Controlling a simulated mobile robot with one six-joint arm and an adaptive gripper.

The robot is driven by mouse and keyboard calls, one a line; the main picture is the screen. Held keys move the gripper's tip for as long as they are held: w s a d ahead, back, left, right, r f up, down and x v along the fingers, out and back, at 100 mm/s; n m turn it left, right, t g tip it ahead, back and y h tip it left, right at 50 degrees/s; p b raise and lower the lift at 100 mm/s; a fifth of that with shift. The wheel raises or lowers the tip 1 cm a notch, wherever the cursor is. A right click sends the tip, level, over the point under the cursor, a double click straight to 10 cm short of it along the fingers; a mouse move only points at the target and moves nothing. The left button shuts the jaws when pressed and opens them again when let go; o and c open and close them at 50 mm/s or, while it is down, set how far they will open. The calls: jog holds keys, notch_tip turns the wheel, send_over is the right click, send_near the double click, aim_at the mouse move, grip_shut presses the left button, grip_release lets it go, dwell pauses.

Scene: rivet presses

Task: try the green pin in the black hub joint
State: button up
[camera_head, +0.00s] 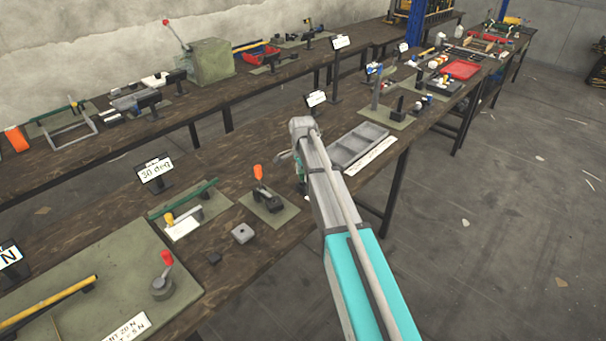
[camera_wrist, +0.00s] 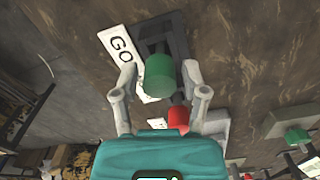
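The green pin (camera_wrist: 160,75) shows in the wrist view as a thick green cylinder, over a dark holder (camera_wrist: 165,35) beside a white label reading "GO". My gripper (camera_wrist: 160,72) has one finger on each side of the green pin, with narrow gaps visible on both sides. A red cylinder (camera_wrist: 178,119) is just below the green one, between the fingers. I cannot tell which part is the black hub joint.
A grey compartment tray (camera_head: 358,146) lies right of my gripper. A mat with an orange-handled clamp (camera_head: 259,172) and a grey block (camera_head: 243,233) are to the left. A mat with black posts (camera_head: 398,104) stands beyond. Open floor lies right of the bench.

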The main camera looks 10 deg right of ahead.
jog(key=shift+o, duration=0.4)
jog(key=shift+r, duration=0.15)
